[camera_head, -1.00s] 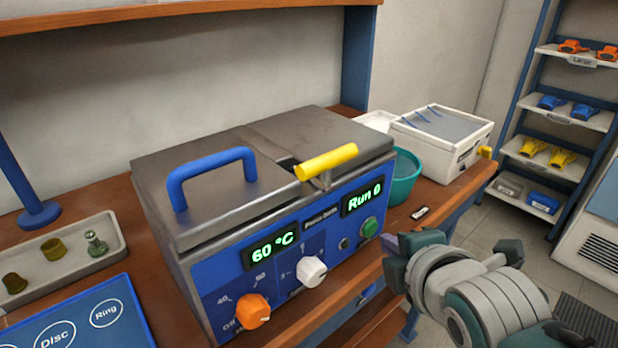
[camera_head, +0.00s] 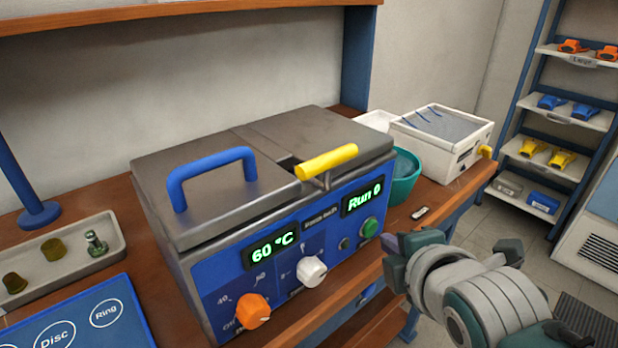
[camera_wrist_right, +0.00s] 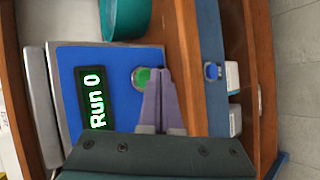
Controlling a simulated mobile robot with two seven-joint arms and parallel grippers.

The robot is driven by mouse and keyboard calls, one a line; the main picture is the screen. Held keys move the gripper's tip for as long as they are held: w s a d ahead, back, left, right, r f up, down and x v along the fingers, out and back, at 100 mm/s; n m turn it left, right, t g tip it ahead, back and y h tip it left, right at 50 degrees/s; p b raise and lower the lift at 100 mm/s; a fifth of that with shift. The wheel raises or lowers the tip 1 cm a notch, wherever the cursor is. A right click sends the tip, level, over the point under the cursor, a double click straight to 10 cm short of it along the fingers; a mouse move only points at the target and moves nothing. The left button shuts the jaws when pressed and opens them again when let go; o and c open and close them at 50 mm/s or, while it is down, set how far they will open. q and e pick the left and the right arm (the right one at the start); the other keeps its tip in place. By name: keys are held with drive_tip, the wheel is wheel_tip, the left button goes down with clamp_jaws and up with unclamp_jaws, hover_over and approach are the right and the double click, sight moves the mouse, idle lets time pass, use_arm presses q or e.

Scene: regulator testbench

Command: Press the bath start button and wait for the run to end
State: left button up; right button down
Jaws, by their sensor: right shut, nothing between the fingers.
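The bath (camera_head: 216,285) is a metal box with a blue front panel, a blue lid handle and a yellow lever, standing on the wooden bench. Its displays read "60 °C" and "Run 0" (camera_head: 362,198). The green start button (camera_head: 370,228) is at the right end of the panel, and it also shows in the right wrist view (camera_wrist_right: 142,77). My right gripper (camera_head: 388,243) is shut and empty, its fingertips (camera_wrist_right: 158,72) close beside the button. I cannot tell whether they touch it. My left gripper is not in view.
An orange knob (camera_head: 252,311) and a white knob (camera_head: 312,271) sit on the panel. A teal tub (camera_head: 407,178) and a white box (camera_head: 468,155) stand right of the bath. A tray (camera_head: 110,225) of small parts and a blue board (camera_head: 75,322) lie at left.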

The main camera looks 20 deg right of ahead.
drive_tip(key=shift+w, duration=0.1)
drive_tip(key=shift+w+a, duration=0.2)
drive_tip(key=shift+w, duration=0.05)
drive_tip(key=shift+w+a+b, duration=0.2)
drive_tip(key=shift+w+b, duration=0.1)
drive_tip(key=shift+w, duration=0.15)
idle(0.7)
drive_tip(key=shift+s, duration=0.1)
drive_tip(key=shift+s+d+p, duration=0.35)
drive_tip(key=shift+s+p, duration=0.35)
drive_tip(key=shift+s, duration=0.1)
